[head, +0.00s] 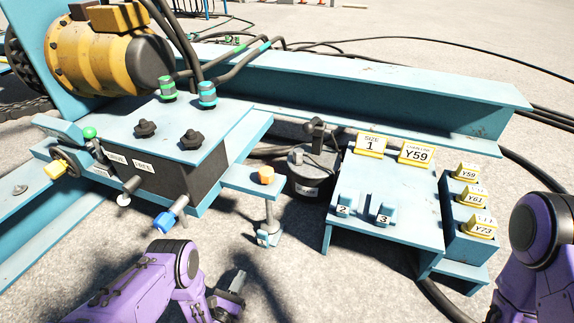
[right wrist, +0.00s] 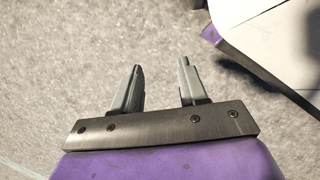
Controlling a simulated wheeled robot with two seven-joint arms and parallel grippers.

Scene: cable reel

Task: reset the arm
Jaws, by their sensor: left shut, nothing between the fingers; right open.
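My left gripper (head: 229,296) shows at the bottom of the head view, in front of the blue stand, with its fingers shut and nothing between them. It is apart from the control box. My right arm comes in at the right edge of the head view, but its gripper is outside that picture. In the right wrist view my right gripper (right wrist: 158,85) has its two grey fingers spread apart over bare concrete, with nothing between them.
A blue-topped control box (head: 150,165) with knobs and levers stands at left below a yellow motor (head: 105,62). A small blue table (head: 385,215) with tags stands at right, beside a rack of yellow labels (head: 470,225). Black cables (head: 440,42) lie behind the long beam (head: 380,95).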

